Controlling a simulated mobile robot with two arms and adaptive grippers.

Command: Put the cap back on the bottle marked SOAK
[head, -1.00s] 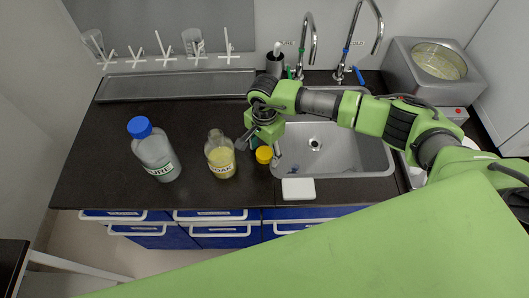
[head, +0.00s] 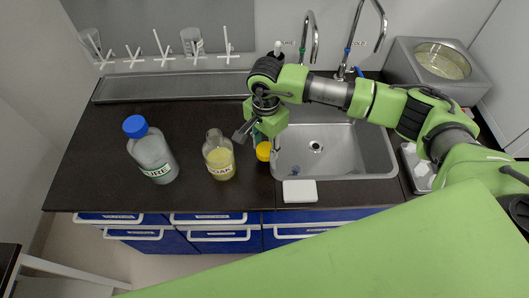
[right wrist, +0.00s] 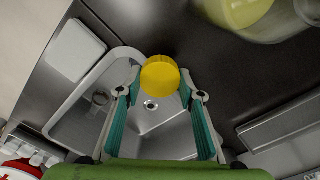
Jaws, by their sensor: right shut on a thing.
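The SOAK bottle (head: 219,159) is clear, holds yellow liquid and stands upright on the dark counter, with no cap on its neck. Its lower part also shows at the top right of the right wrist view (right wrist: 250,10). The yellow cap (head: 263,151) is just right of the bottle, near the sink's left edge. My right gripper (head: 262,143) is above it with its fingers around the cap. In the right wrist view the cap (right wrist: 160,75) sits between the two fingertips. I cannot tell whether the cap touches the counter. My left gripper is not in view.
A larger bottle with a blue cap (head: 151,150) stands left of the SOAK bottle. The sink (head: 350,155) with its taps is to the right. A white block (head: 300,191) lies at the front edge. A metal tray (head: 170,87) runs along the back.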

